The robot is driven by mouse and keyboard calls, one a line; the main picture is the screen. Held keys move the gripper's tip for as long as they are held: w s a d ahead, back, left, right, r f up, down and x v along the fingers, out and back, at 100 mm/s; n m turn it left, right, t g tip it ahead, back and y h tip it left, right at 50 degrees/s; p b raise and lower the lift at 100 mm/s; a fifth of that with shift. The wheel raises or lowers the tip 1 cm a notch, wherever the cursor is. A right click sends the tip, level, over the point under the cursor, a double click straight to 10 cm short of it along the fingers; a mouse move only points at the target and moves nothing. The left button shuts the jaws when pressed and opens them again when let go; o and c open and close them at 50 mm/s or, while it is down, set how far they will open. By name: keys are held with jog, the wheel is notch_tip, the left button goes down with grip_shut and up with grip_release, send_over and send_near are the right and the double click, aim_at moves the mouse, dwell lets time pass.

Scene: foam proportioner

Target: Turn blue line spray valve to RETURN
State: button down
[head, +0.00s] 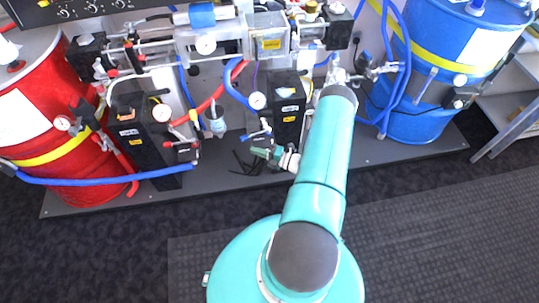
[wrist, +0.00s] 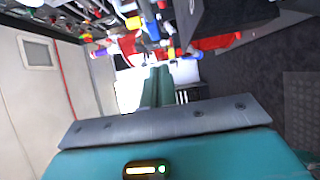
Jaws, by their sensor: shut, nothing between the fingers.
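A small blue-handled valve (head: 257,134) sits at the lower left of the black block (head: 289,106) in the middle of the machine. I take it for the blue line spray valve, but its label is too small to read. My gripper (head: 262,152) is just below the blue handle in the head view, and I cannot tell whether it touches it. In the wrist view my gripper (wrist: 159,72) is shut and empty, its teal fingers together. Blue, yellow and red fittings (wrist: 152,30) show beyond the fingertips, partly hidden by them. The handle's setting is unclear.
A red drum (head: 60,120) stands at the left and a blue drum (head: 430,80) at the right. A second black block (head: 142,135) stands left of the middle. Blue hoses (head: 100,182) cross the area. The dark floor (head: 440,230) in front is clear.

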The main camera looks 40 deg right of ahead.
aim_at(248, 139)
jog(key=w, duration=0.2)
jog(key=w+d, duration=0.1)
jog(key=w, duration=0.1)
jog(key=shift+d, duration=0.1)
jog(key=shift+w, duration=0.15)
jog(key=shift+w+m+t+h, duration=0.55)
jog(key=shift+m+h, duration=0.25)
jog(key=shift+h, duration=0.3)
jog(key=shift+w, duration=0.7)
jog(key=shift+s, duration=0.1)
